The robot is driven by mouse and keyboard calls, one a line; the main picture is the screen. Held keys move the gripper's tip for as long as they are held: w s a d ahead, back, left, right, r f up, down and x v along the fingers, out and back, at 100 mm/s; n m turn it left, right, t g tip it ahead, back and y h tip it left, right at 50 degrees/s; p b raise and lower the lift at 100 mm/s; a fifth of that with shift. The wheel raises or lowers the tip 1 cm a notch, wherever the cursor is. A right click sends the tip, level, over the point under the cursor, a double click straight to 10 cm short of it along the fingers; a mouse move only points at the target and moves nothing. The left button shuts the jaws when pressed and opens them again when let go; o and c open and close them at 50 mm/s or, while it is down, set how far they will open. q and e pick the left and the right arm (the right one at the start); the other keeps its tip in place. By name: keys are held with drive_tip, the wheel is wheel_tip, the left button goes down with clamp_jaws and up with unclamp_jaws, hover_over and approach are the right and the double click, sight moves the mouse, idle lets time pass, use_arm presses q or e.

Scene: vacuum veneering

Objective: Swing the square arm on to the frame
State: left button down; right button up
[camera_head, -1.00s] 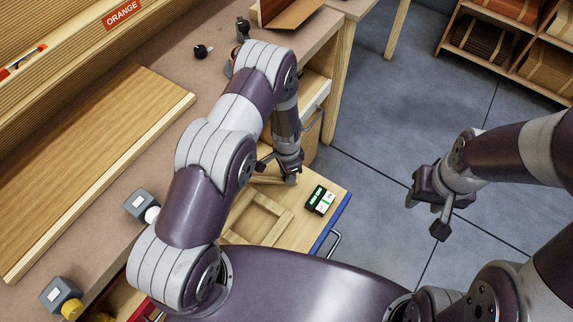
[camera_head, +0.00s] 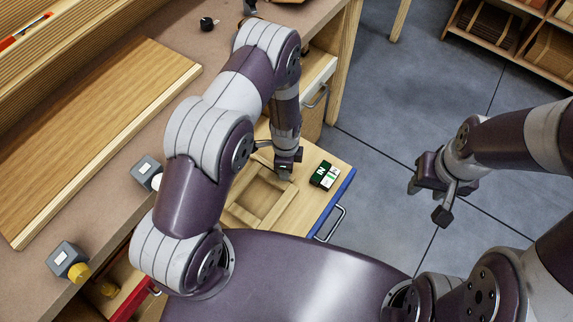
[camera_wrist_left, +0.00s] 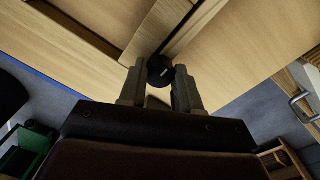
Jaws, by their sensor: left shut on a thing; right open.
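The wooden frame (camera_head: 240,214) lies on the pulled-out wooden board beside the bench in the head view. My left gripper (camera_head: 284,174) reaches down at the frame's far right corner. In the left wrist view, the left gripper (camera_wrist_left: 159,84) is shut on a small round black knob (camera_wrist_left: 159,69). A wooden strip (camera_wrist_left: 154,32) runs up to this knob, beside a dark groove. I cannot tell clearly which strip is the square arm; my arm hides part of that area. My right gripper (camera_head: 430,196) is open and empty over the floor.
A green and white box (camera_head: 325,175) sits on the board right of the frame. The blue-edged board has a metal handle (camera_head: 331,223). Grey blocks (camera_head: 147,172) with knobs and a long wooden panel (camera_head: 100,125) are on the bench (camera_head: 215,60).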

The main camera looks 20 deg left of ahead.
idle(0.3)
use_arm(q)
drive_tip(key=c, duration=0.8)
unclamp_jaws()
drive_tip(key=shift+r, duration=0.1)
drive_tip(key=r, duration=1.2)
drive_tip(key=shift+w+r, duration=0.3)
